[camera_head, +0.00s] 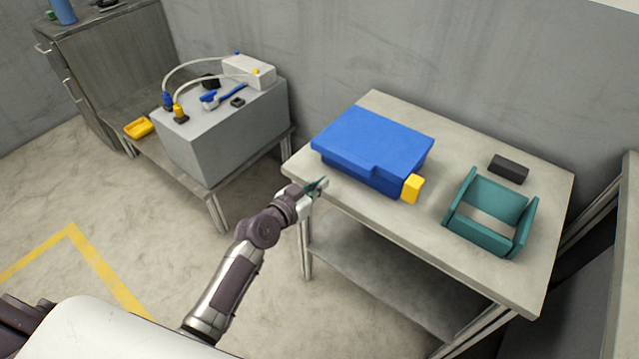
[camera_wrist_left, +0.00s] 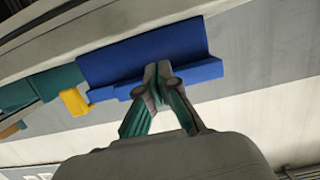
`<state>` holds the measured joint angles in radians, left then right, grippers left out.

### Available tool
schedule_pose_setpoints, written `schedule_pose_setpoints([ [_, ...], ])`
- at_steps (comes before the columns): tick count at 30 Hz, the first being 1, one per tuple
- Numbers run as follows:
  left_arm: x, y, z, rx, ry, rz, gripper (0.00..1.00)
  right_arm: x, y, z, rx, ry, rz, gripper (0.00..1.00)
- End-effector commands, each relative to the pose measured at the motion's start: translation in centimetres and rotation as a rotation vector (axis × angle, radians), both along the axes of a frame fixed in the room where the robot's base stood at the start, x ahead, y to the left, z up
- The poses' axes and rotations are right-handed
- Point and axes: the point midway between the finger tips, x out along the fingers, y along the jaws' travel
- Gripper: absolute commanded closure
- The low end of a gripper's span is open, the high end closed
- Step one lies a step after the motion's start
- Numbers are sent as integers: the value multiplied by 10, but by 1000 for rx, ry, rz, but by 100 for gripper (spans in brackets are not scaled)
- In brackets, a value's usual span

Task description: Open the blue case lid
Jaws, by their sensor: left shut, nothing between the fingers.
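The blue case (camera_head: 372,148) lies on the table with its lid closed. A yellow piece (camera_head: 412,188) sticks out at its front right corner. My left gripper (camera_head: 319,184) is by the table's front left edge, just in front of the case's left front corner. In the left wrist view the blue case (camera_wrist_left: 150,58) is beyond the fingers, and the yellow piece (camera_wrist_left: 74,102) is at its left. The left gripper's fingers (camera_wrist_left: 152,72) are together with nothing between them. Whether the fingertips touch the case I cannot tell. My right gripper is not in view.
The table (camera_head: 460,150) also holds a teal open-framed holder (camera_head: 497,200) and a dark block (camera_head: 509,169) at the right. A grey box (camera_head: 225,135) with cables stands on a low bench at the left. A yellow tray (camera_head: 139,128) lies beside it.

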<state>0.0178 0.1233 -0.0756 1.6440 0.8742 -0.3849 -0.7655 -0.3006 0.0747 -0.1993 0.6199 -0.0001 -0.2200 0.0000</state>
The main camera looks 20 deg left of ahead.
Motion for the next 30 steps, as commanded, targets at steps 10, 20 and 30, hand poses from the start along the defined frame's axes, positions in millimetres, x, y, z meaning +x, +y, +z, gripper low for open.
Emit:
schedule_pose_setpoints([
  [10, 1, 0, 0, 0, 0, 0, 100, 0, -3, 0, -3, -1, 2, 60],
  [20, 12, -4, -1, -1, 0, 0, 100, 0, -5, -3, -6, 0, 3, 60],
  [30, 25, -9, 0, 0, 0, 0, 100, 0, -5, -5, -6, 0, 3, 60],
])
